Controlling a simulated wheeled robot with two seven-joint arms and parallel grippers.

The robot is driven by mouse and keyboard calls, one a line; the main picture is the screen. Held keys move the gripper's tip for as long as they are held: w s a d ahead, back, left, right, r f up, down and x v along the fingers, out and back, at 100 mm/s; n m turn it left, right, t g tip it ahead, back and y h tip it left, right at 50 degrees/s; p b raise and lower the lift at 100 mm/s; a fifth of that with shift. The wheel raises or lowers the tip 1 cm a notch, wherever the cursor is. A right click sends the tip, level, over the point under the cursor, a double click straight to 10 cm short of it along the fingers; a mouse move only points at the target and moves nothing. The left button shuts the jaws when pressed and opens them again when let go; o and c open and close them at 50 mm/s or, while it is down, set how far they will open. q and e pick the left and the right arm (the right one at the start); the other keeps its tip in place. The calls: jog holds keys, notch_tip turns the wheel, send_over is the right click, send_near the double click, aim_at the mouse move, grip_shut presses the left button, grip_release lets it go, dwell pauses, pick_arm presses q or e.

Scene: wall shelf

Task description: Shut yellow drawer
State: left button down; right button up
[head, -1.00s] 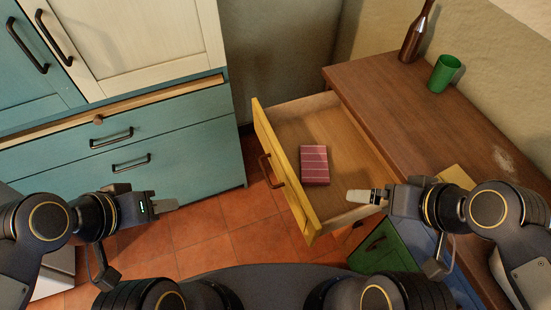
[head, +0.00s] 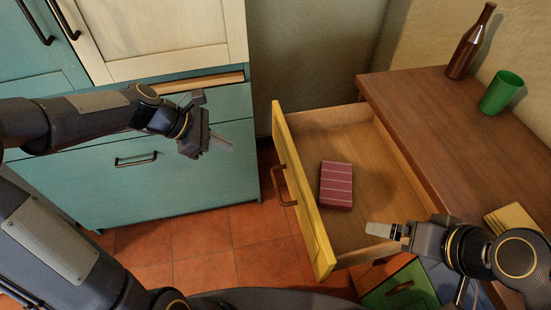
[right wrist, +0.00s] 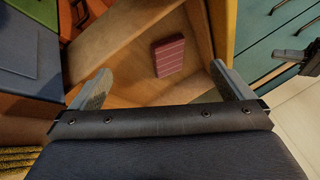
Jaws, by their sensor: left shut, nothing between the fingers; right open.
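The yellow drawer (head: 305,190) is pulled out of the brown wooden desk (head: 455,120); its front faces left and carries a dark handle (head: 283,187). A red striped box (head: 336,185) lies inside the drawer, and it also shows in the right wrist view (right wrist: 169,55). My left gripper (head: 222,143) is shut and empty, left of the drawer front and in front of the teal cabinet. My right gripper (head: 382,230) is near the drawer's front right corner; in the right wrist view its fingers (right wrist: 165,88) are apart with nothing between them.
A brown bottle (head: 471,42) and a green cup (head: 501,92) stand on the desk. A teal cabinet (head: 190,175) stands at the left. A green drawer (head: 402,290) is partly seen below. Tiled floor (head: 215,245) is free between cabinet and drawer.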

pick_arm(q)
jog(key=shift+n, duration=0.8)
jog(key=x, duration=0.4)
jog(key=w+b+x, duration=0.1)
jog(key=x, duration=0.4)
jog(key=r+b+x, duration=0.1)
jog(key=x, duration=0.4)
jog(key=shift+w+d, duration=0.65)
jog(key=shift+d, duration=0.4)
pick_arm(e)
jog(key=shift+w+d+f, duration=0.1)
jog(key=shift+w+f, duration=0.05)
jog(key=shift+f, duration=1.35)
